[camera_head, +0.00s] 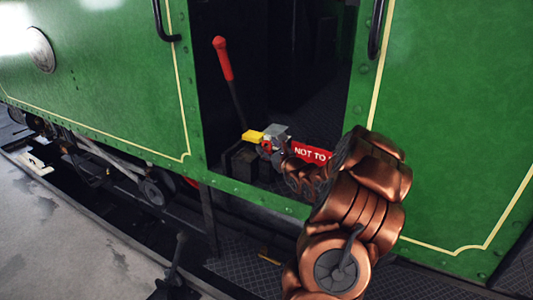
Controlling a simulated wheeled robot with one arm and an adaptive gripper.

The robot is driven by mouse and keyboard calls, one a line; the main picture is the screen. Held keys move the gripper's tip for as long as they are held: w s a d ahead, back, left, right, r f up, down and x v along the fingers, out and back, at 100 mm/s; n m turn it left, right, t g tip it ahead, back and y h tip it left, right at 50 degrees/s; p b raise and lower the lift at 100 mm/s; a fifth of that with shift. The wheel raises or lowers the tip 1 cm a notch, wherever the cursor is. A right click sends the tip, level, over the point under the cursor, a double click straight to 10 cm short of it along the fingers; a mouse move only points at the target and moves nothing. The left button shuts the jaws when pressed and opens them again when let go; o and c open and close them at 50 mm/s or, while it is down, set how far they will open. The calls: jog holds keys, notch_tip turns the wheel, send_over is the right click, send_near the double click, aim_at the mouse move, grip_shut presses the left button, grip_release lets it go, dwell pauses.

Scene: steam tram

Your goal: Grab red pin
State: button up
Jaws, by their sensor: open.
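A red tag (308,153) with white letters reading "NOT TO" hangs in the cab doorway. Its right end is hidden behind my copper arm. A small red part (266,146) shows at the grey and yellow piece left of the tag. I cannot tell whether it is the red pin. My gripper (264,143) is at the arm's far end, in the doorway near the tag and this red part. It is open. Its fingers are small and hard to separate from the grey and yellow piece, and contact cannot be made out.
A lever with a red handle (223,58) stands inside the dark cab, left of my gripper. Green riveted panels (115,85) flank the doorway, with black handrails (376,30) on its edges. A patterned metal step (240,262) lies below.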

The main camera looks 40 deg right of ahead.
grip_shut()
dwell(0.3)
dwell(0.5)
